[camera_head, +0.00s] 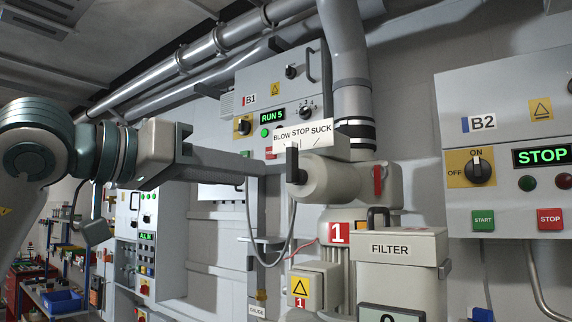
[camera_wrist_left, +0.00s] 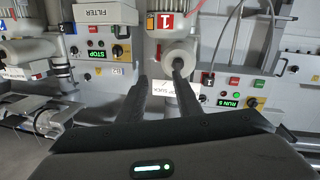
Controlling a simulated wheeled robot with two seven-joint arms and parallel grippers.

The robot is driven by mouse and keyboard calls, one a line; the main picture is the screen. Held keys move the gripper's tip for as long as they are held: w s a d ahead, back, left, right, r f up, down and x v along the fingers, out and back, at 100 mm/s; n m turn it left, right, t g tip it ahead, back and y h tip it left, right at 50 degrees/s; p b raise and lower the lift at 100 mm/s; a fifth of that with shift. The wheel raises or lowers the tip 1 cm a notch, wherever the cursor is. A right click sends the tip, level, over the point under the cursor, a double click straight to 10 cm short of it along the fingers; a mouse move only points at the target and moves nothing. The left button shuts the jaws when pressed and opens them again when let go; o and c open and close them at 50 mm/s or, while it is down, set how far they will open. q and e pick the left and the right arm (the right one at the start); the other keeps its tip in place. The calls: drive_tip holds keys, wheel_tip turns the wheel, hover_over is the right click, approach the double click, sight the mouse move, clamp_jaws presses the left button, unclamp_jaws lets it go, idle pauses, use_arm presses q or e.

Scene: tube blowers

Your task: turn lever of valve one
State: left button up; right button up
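The valve numbered 1 has a pale round hub (camera_head: 318,180) with a dark, upright lever (camera_head: 292,165) on its left end. A white label (camera_head: 303,134) above it reads BLOW STOP SUCK, and the lever stands below the middle of that label. My left gripper (camera_head: 258,171) reaches in from the left, its fingertip close to the lever; contact cannot be told. In the left wrist view its two fingers (camera_wrist_left: 160,80) are apart, with the hub (camera_wrist_left: 180,52) just beyond the right finger. The lever is hard to separate from that dark finger there. My right gripper is not in view.
The FILTER box (camera_head: 398,246) stands right of and below the valve. Panel B1 (camera_head: 275,80) is behind it, showing RUN 5; panel B2 (camera_head: 505,150) at right shows STOP. A thick pipe (camera_head: 345,50) comes down above the valve. A grey cable hangs below my left gripper.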

sight(288, 164)
use_arm(q)
drive_tip(key=a+r+t+y, duration=0.1)
drive_tip(key=a+r+t, duration=0.1)
drive_tip(key=a+r, duration=0.1)
drive_tip(key=shift+s+a+r+y, duration=0.1)
drive_tip(key=shift+s+r+y, duration=0.05)
drive_tip(key=shift+s+y, duration=0.25)
drive_tip(key=shift+w, duration=0.15)
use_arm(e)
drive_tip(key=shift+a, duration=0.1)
